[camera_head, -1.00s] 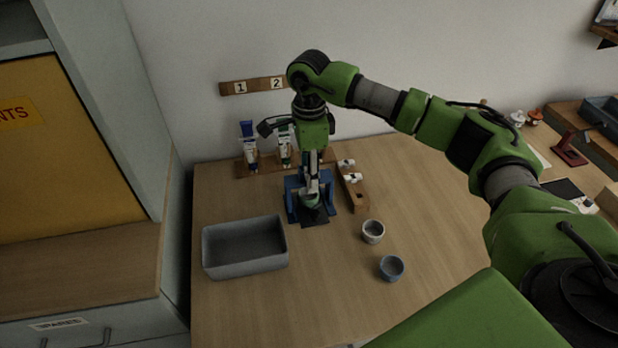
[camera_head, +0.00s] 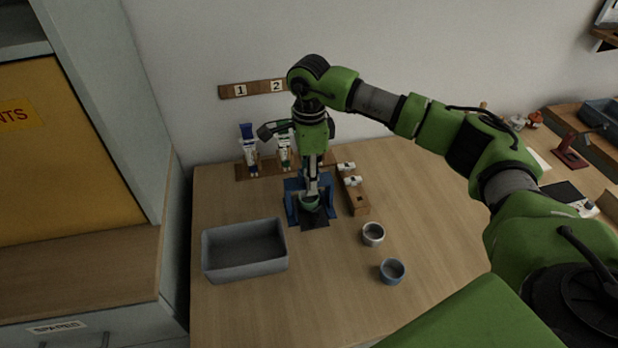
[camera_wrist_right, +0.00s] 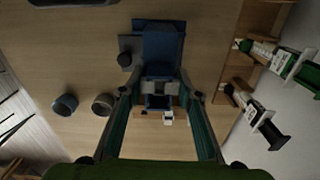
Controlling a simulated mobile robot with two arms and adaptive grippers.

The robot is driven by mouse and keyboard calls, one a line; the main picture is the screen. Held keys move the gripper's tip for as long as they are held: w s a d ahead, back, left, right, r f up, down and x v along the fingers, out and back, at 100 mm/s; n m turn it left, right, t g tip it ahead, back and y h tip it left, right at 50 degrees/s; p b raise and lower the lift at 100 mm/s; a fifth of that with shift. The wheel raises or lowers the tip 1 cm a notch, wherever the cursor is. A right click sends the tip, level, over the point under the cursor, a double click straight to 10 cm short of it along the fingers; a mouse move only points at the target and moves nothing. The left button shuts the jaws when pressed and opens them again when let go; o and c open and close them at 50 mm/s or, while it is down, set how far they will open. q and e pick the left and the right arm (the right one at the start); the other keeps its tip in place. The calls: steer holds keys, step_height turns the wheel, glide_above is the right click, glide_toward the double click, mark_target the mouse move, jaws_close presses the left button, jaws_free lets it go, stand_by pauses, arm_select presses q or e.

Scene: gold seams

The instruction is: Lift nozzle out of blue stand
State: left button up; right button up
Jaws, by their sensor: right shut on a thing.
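The blue stand (camera_head: 292,192) is on the table below my right arm, and in the right wrist view (camera_wrist_right: 162,45) it lies just beyond the fingertips. My right gripper (camera_head: 311,197) points down at the stand. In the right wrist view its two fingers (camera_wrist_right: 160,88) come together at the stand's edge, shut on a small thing. I take this to be the nozzle, but the fingers and the stand hide most of it. I cannot tell whether it is still seated in the stand. My left gripper is out of view.
A wooden block (camera_head: 357,198) with white pieces stands right of the blue stand. Two small cups (camera_head: 373,234) (camera_head: 391,271) are in front of it. A grey bin (camera_head: 245,263) stands at front left. Upright tubes (camera_head: 249,150) stand behind, along the wall.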

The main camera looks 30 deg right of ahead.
steer(key=shift+r+p, duration=2.4)
steer(key=shift+r, duration=1.7)
